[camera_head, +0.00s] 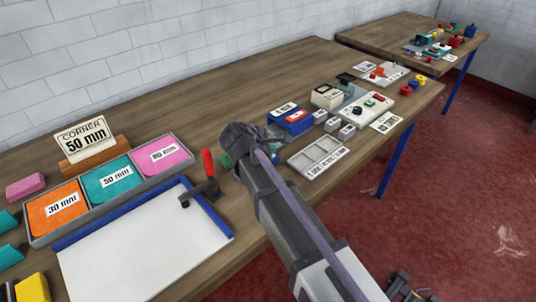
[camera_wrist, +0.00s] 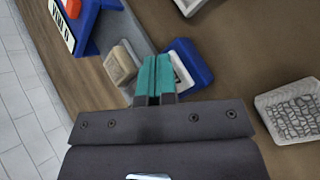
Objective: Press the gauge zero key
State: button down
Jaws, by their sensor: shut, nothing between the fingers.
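My gripper (camera_wrist: 153,80) shows in the wrist view with its two teal fingers together and nothing between them. The fingertips lie between a small beige block (camera_wrist: 121,66) on the left and a blue block with a white face (camera_wrist: 181,70) on the right; I cannot tell whether they touch either. In the head view a blue unit with a red button and a white label (camera_head: 293,117) stands just right of my wrist; it also shows at the top left of the wrist view (camera_wrist: 72,22). I cannot make out which part is the gauge zero key. My arm hides the gripper's surroundings in the head view.
A clamp with a red handle (camera_head: 206,170) stands left of my wrist, by a white board (camera_head: 140,245). A grey slotted tray (camera_head: 318,157) lies right of my arm. A cream box (camera_head: 326,96) and a white panel with buttons (camera_head: 367,106) stand farther right. A rough pale block (camera_wrist: 290,108) is at right in the wrist view.

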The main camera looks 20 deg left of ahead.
jog(key=shift+r, duration=0.1)
jog(key=shift+r+p, duration=0.75)
jog(key=shift+p, duration=0.1)
notch_tip(320, 180, up, 5)
jog(key=p, duration=0.5)
dwell(0.3)
